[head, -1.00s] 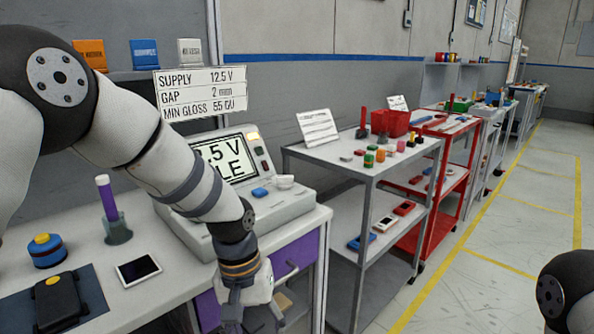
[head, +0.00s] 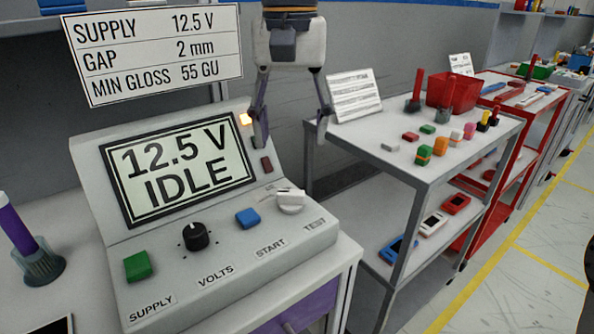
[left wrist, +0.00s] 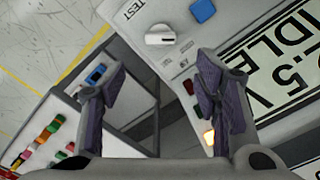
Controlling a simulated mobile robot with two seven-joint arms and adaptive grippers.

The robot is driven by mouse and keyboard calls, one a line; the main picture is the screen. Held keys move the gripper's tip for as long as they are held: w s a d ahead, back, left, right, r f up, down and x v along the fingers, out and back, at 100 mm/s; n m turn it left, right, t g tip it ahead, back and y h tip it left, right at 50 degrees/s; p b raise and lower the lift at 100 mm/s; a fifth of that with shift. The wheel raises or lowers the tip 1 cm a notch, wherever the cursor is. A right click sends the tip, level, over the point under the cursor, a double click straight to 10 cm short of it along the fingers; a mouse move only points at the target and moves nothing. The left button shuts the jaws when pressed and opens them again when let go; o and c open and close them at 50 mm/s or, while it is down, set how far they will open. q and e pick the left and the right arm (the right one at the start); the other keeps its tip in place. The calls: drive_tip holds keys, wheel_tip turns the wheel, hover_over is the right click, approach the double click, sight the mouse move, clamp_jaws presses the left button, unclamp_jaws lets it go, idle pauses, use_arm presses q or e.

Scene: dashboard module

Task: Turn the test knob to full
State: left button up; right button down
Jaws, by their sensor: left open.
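The test knob (head: 291,203) is a white knob at the right end of the grey console (head: 200,265), above the printed word TEST. It also shows in the left wrist view (left wrist: 160,36), beyond the fingertips. The console screen (head: 178,168) reads 12.5 V IDLE. My left gripper (head: 292,128) points down with its fingers apart and empty, above and behind the knob, not touching it. In the left wrist view its two dark finger pads (left wrist: 165,95) stand wide apart. My right gripper is not in view.
The console also carries a green SUPPLY button (head: 138,266), a black VOLTS knob (head: 196,237) and a blue START button (head: 248,218). A sign (head: 155,50) reads SUPPLY 12.5 V. A grey cart (head: 420,160) with small parts stands to the right.

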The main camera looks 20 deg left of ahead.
sight(291, 190)
use_arm(q)
wheel_tip(291, 190, down, 10)
drive_tip(key=shift+s+r, duration=0.1)
drive_tip(key=shift+r, duration=0.05)
drive_tip(key=shift+c, duration=0.3)
drive_tip(key=c, duration=1.1)
